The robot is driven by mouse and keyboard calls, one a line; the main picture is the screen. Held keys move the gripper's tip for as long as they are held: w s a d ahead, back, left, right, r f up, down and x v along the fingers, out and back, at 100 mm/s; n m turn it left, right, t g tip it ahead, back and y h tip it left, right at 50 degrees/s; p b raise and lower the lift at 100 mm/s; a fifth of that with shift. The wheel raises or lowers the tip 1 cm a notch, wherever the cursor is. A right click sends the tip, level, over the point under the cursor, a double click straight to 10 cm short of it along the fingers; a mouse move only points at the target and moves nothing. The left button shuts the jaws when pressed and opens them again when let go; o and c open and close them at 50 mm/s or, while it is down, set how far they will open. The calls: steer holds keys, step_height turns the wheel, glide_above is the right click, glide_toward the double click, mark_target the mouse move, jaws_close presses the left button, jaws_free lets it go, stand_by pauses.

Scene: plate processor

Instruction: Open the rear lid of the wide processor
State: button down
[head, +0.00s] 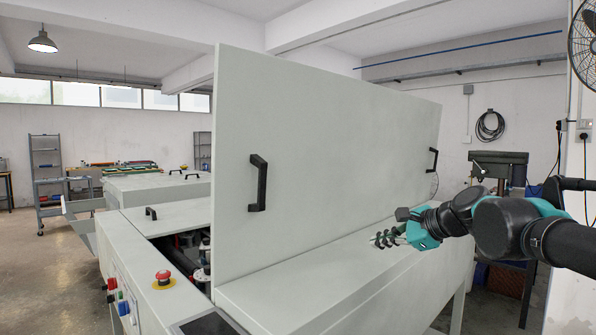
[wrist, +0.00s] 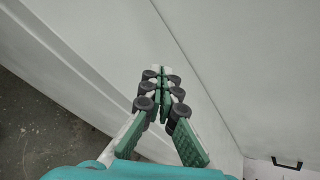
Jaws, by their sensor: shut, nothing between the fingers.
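The wide processor (head: 300,300) is a long pale grey machine. A large flat lid (head: 330,130) stands almost upright on it, with a black handle at its left (head: 258,183) and another at its right (head: 432,160). A lower lid (head: 175,216) with a small black handle (head: 151,213) lies nearly flat at the left, beside an opening with rollers. My gripper (head: 378,240) is shut and empty, above the processor's flat top, in front of the upright lid and apart from both handles. In the wrist view its fingertips (wrist: 160,72) meet over pale panels, and a black handle (wrist: 287,163) shows at lower right.
A red emergency button (head: 163,276) and coloured buttons (head: 122,300) sit on the processor's near left end. A drill-like machine (head: 498,165) stands behind my arm at the right. A wall fan (head: 584,45) hangs at upper right. Open floor (head: 40,250) lies at the left.

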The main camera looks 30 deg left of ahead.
steer(key=s+a+r+m+y, duration=0.2)
steer(key=a+r+m, duration=0.25)
steer(key=r, duration=0.55)
steer(key=s+a+r+m+y, duration=0.25)
steer(key=a+r, duration=0.25)
steer(key=r, duration=0.4)
glide_toward(286, 160)
steer(key=shift+m+h, duration=0.35)
steer(key=shift+m, duration=0.05)
steer(key=w+a+f, duration=0.2)
steer(key=w+a, duration=0.1)
steer(key=w+a+f, duration=0.1)
steer(key=shift+w+a, duration=0.15)
steer(key=shift+w, duration=0.1)
steer(key=shift+w+a+r, duration=0.1)
steer(key=shift+w+a, duration=0.1)
steer(key=shift+a, duration=0.35)
steer(key=a, duration=0.2)
steer(key=w+a, duration=0.1)
steer(key=a, duration=0.1)
steer(key=w+a+r, duration=0.1)
steer(key=a, duration=0.1)
steer(key=shift+w+a, duration=0.1)
steer(key=shift+w, duration=0.05)
